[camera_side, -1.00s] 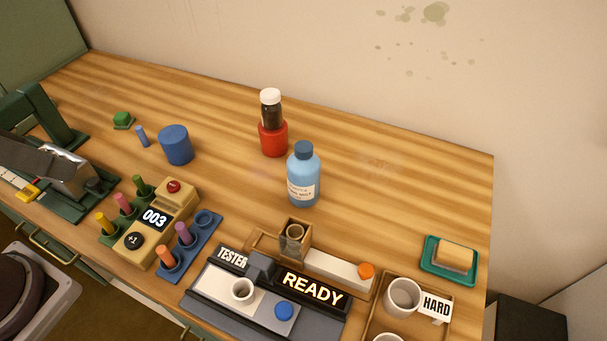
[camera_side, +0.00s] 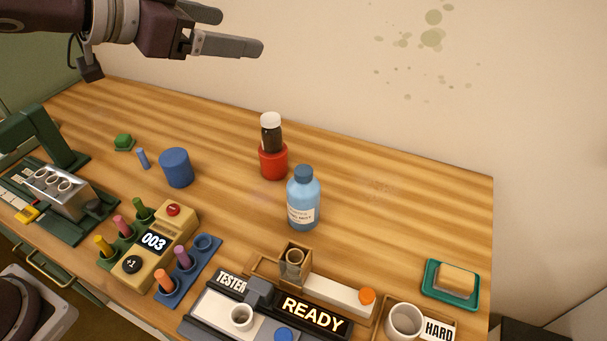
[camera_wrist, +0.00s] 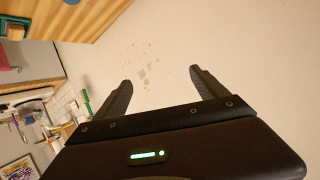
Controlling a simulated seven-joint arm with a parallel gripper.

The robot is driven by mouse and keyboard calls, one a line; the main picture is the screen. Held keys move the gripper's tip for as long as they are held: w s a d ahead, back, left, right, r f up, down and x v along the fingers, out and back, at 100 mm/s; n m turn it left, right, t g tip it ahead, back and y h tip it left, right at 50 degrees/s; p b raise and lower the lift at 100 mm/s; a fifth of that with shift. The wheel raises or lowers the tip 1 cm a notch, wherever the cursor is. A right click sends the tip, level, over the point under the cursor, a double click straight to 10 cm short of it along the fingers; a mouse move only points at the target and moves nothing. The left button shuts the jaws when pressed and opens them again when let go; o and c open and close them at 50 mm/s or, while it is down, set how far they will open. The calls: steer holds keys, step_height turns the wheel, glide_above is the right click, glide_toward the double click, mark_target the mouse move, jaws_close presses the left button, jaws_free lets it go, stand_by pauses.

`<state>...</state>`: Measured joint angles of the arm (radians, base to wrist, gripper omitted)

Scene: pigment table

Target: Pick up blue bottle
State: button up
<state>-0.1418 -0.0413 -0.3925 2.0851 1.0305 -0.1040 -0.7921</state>
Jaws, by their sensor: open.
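The blue bottle (camera_side: 303,200) stands upright on the wooden table, light blue with a darker blue cap and a white label. My gripper (camera_side: 240,30) is at the top left of the side view, well above the table and to the left of the bottle. Its fingers point right and are apart with nothing between them. In the wrist view my gripper (camera_wrist: 160,80) is open against the wall, and the bottle does not show there.
A red holder (camera_side: 273,162) with a dark, white-capped bottle (camera_side: 271,133) stands just behind the blue bottle. A blue cylinder (camera_side: 176,168) is to the left. The tester (camera_side: 262,300) and a small wooden holder with a glass (camera_side: 294,262) are in front.

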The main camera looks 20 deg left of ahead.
steer(key=s+d+f+m+g+h, duration=0.25)
steer(key=d+f+h, duration=0.2)
steer(key=d, duration=0.45)
glide_toward(317, 199)
steer(key=shift+m+g+h, duration=0.25)
steer(key=shift+g+h, duration=0.1)
steer(key=w+f, duration=0.4)
steer(key=w, duration=0.1)
steer(key=shift+d+f, duration=0.1)
steer(key=shift+f, duration=0.15)
steer(key=shift+w+d+f, duration=0.2)
steer(key=shift+f, duration=0.05)
steer(key=x, duration=0.6)
steer(key=shift+w+d, duration=0.1)
steer(key=shift+d, duration=0.2)
jaws_close()
